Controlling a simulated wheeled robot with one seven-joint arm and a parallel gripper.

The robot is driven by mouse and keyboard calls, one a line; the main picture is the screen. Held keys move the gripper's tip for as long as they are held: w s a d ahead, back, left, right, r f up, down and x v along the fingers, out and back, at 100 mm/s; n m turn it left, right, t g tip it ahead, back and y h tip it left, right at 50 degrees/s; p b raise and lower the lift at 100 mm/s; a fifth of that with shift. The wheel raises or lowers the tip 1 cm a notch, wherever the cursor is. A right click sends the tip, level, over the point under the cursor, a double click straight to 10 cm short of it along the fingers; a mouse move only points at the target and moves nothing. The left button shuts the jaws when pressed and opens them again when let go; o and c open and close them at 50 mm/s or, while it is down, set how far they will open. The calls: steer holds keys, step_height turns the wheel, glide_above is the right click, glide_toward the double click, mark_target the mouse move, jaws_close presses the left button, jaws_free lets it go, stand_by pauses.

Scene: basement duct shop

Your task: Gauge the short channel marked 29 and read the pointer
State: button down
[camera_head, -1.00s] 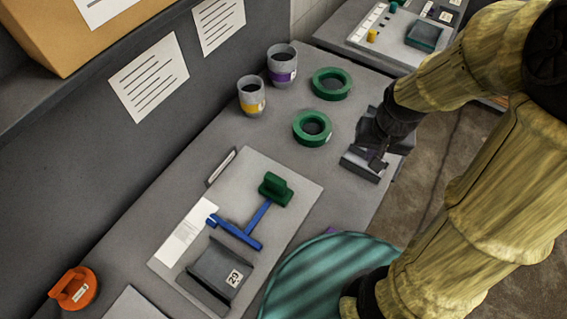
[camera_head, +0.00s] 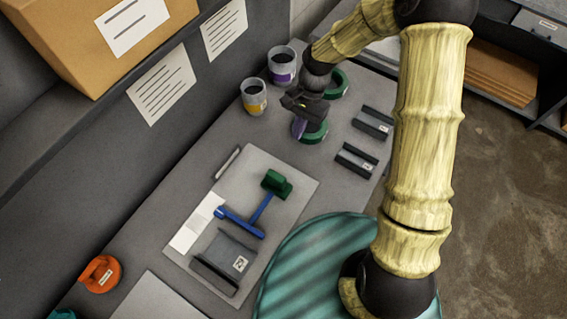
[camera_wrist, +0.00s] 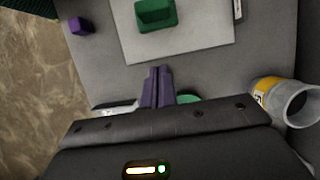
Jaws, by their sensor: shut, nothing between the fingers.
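The short grey channel marked 29 (camera_head: 227,262) lies on a pale board (camera_head: 272,160) on the bench in the head view. The blue T-shaped gauge (camera_head: 257,213) lies on the same board, just behind the channel. A green block (camera_head: 277,184) sits at the gauge's far end, and shows in the wrist view (camera_wrist: 156,14). A white printed strip (camera_head: 196,226) lies left of the gauge. Its marks are too small to read. My gripper (camera_head: 300,128) is over a green ring (camera_head: 317,131). Its purple fingers (camera_wrist: 157,88) are together and empty in the wrist view.
Two cups, yellow-banded (camera_head: 254,97) and purple-banded (camera_head: 283,66), stand beside my gripper. Two grey channels (camera_head: 357,160) lie near the bench's right edge. An orange ring-shaped object (camera_head: 100,274) is at lower left. The wrist view also shows a small purple block (camera_wrist: 79,26).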

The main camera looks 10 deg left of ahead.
mark_target(276, 182)
steer(key=p+x, duration=0.3)
steer(key=x, duration=0.6)
steer(key=shift+s+a+f, duration=0.1)
steer(key=shift+s+f, duration=0.1)
steer(key=shift+f, duration=0.15)
steer(key=s+p, duration=0.1)
steer(key=s+a+p, duration=0.1)
steer(key=s, duration=0.1)
steer(key=shift+a, duration=0.15)
steer(key=shift+s+a+f, duration=0.1)
steer(key=shift+s, duration=0.2)
steer(key=s+a, duration=0.1)
steer(key=s, duration=0.2)
steer(key=s+a+b, duration=0.1)
steer(key=s, duration=0.2)
steer(key=s+a, duration=0.2)
steer(key=s, duration=0.2)
steer(key=shift+b, duration=0.35)
steer(key=shift+w, duration=0.1)
